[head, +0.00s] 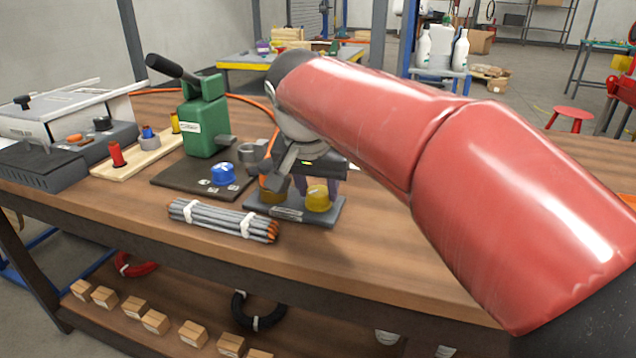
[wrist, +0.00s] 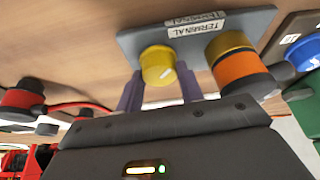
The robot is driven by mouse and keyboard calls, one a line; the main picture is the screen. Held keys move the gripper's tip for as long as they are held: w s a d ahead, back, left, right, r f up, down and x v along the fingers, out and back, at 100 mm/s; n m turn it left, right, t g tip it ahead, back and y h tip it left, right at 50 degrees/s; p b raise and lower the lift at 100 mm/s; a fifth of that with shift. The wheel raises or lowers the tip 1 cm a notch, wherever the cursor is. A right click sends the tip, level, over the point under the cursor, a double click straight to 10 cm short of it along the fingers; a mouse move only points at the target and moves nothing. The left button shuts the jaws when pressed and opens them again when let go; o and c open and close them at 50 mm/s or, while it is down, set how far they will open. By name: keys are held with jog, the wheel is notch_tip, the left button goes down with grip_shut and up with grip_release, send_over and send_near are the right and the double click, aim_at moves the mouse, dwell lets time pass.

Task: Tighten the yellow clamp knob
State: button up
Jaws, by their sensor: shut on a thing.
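The yellow clamp knob (head: 318,198) stands on the right side of a grey terminal plate (head: 335,215) on the workbench. In the wrist view the same knob (wrist: 157,65) sits between my purple-grey fingers. My gripper (wrist: 159,92) is shut on it, one finger on each side. In the head view my gripper (head: 316,187) comes down from above and behind the knob, and my arm covers part of the area.
A bundle of grey rods (head: 222,220) lies in front of the plate. A green hand pump (head: 203,125) and a blue knob (head: 223,174) stand on a dark base to the left. An orange hose (head: 255,101) runs behind. The bench front right of the plate is clear.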

jog(key=shift+m, duration=0.4)
jog(key=o, duration=1)
jog(key=v, duration=0.7)
jog(key=shift+s+a+r, duration=0.15)
jog(key=shift+r, duration=0.25)
